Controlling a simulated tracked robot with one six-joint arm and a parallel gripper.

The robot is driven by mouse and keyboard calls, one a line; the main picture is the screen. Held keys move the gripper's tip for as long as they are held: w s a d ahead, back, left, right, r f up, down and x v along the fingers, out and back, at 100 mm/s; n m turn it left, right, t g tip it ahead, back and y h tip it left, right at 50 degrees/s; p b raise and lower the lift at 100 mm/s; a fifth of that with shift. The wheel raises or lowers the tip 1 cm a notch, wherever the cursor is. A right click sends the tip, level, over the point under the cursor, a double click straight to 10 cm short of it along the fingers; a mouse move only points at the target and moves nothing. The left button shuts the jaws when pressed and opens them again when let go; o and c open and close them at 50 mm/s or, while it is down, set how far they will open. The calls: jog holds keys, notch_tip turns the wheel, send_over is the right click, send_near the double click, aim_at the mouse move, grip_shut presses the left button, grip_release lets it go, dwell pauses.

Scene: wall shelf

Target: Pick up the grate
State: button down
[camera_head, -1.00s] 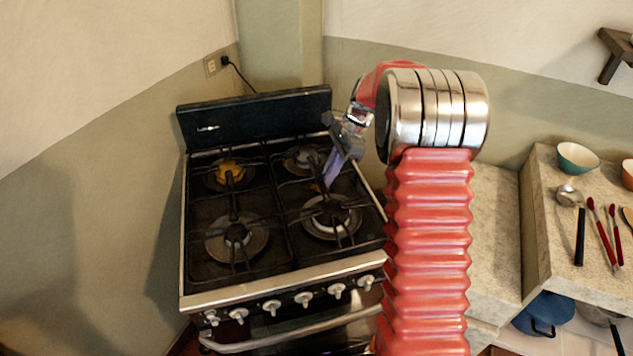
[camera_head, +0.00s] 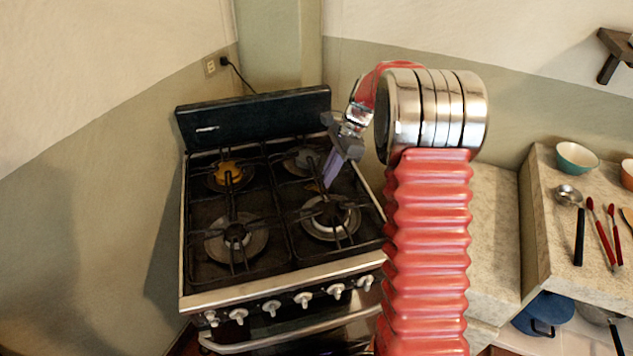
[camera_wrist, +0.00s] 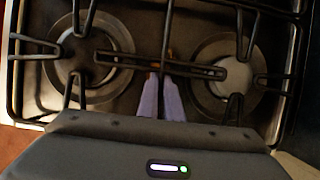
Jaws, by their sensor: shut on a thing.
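The grate (camera_head: 289,217) is a black metal frame with bars over the right-hand burners of the stove. In the wrist view its bars (camera_wrist: 203,71) cross above two round burners. My gripper (camera_head: 327,181) reaches down to the grate's middle, between the rear and front right burners. In the wrist view its two pale purple fingers (camera_wrist: 161,77) are close together on a bar of the grate, shut on it. The grate appears level and at stove-top height; I cannot tell any small gap beneath it. My arm hides part of the stove's right edge.
The stove (camera_head: 230,300) has a raised black back panel (camera_head: 255,117) and front knobs. A second grate covers the left burners. A counter (camera_head: 495,230) lies right, with a teal bowl (camera_head: 577,158) and a ladle (camera_head: 570,195) further right. Walls stand behind and left.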

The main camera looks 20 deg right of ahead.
jog(key=shift+r, duration=0.2)
notch_tip(320, 180, up, 18)
jog(key=shift+f, duration=0.15)
dwell(0.5)
jog(key=shift+s, duration=0.15)
dwell(0.6)
